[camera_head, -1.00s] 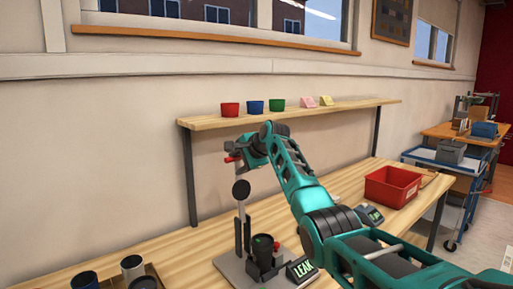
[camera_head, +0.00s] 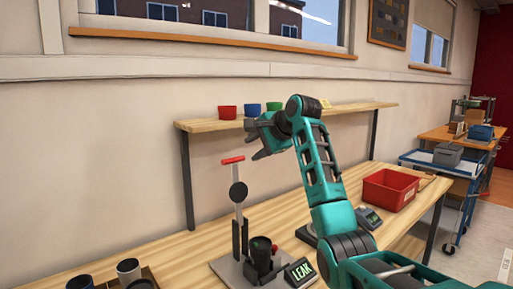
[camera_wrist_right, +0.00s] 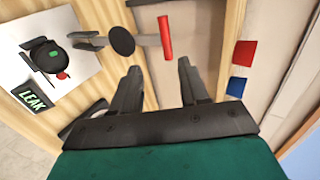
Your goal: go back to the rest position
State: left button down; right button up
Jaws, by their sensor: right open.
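My right gripper (camera_head: 256,140) is open and empty. It is in the air above the bench, in front of the shelf, up and to the right of the press stand's red handle (camera_head: 232,160). In the right wrist view its two fingers (camera_wrist_right: 158,85) are apart with nothing between them. The red handle also shows in the right wrist view (camera_wrist_right: 165,38), beyond the fingers and clear of them. The press stand (camera_head: 240,235) stands on the bench with a dark cup (camera_head: 261,250) on its base and a LEAK display (camera_head: 299,271) beside it. My left gripper is not in view.
A shelf (camera_head: 190,126) at the wall holds red (camera_head: 227,112), blue (camera_head: 252,109) and green (camera_head: 274,107) cups. A red bin (camera_head: 392,190) stands on the bench's right part. Several cups in a tray (camera_head: 150,272) are at the lower left. Bare bench lies left of the stand.

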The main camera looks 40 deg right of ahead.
dwell(0.4)
jog(key=s+a+f+n+g, duration=0.1)
jog(key=s+a+f+n, duration=0.35)
jog(key=f, duration=0.45)
jog(key=s+a+f+n+g+h, duration=0.1)
jog(key=s+a+f+n+g, duration=0.25)
jog(key=f, duration=0.65)
jog(key=s+a+f+n, duration=0.3)
jog(key=s+a+f, duration=0.25)
jog(key=f, duration=0.35)
jog(key=s+a+f+n+g, duration=0.1)
jog(key=s+a+f+n, duration=0.25)
jog(key=s, duration=0.55)
jog(key=s+a+f+n+g, duration=0.15)
jog(key=s+a, duration=0.25)
jog(key=s, duration=0.5)
jog(key=s+a+f+n, duration=0.3)
jog(key=s+n, duration=0.1)
jog(key=s, duration=0.4)
jog(key=w+a+f+t+y, duration=0.2)
jog(key=w+f+t, duration=0.4)
jog(key=f, duration=0.3)
jog(key=shift+w+a+t+y, duration=0.3)
jog(key=shift+w+a+t, duration=0.1)
jog(key=shift+w, duration=0.3)
jog(key=shift+r, duration=0.1)
